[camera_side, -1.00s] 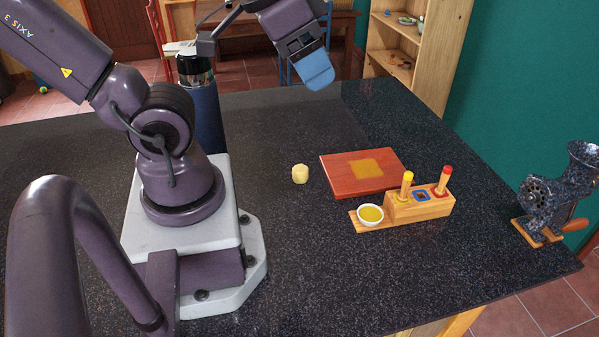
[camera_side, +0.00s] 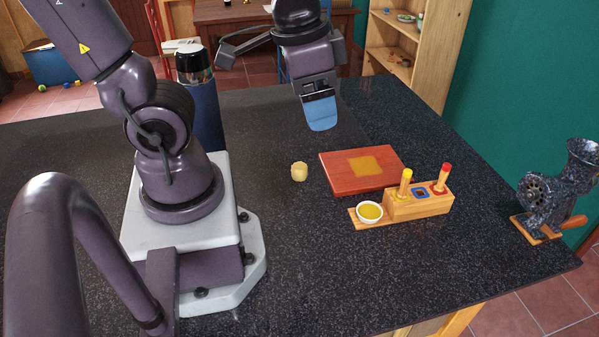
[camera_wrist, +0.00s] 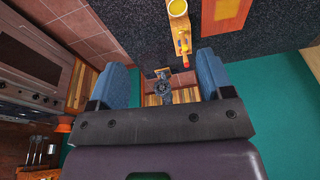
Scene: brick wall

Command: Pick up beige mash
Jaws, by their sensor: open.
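The beige mash (camera_side: 299,172) is a small pale-yellow lump standing on the dark counter, left of the red board in the side view. My gripper (camera_side: 321,115) hangs in the air above and behind the mash, apart from it. In the wrist view its two blue fingers (camera_wrist: 165,84) are spread wide with nothing between them, so it is open and empty. The mash does not show in the wrist view.
A red board (camera_side: 336,181) with a yellow square lies right of the mash. In front is a wooden holder (camera_side: 425,208) with a yellow and a red stick and a white bowl (camera_side: 369,212). A grinder (camera_side: 552,195) stands far right. A blue flask (camera_side: 205,115) stands behind my base.

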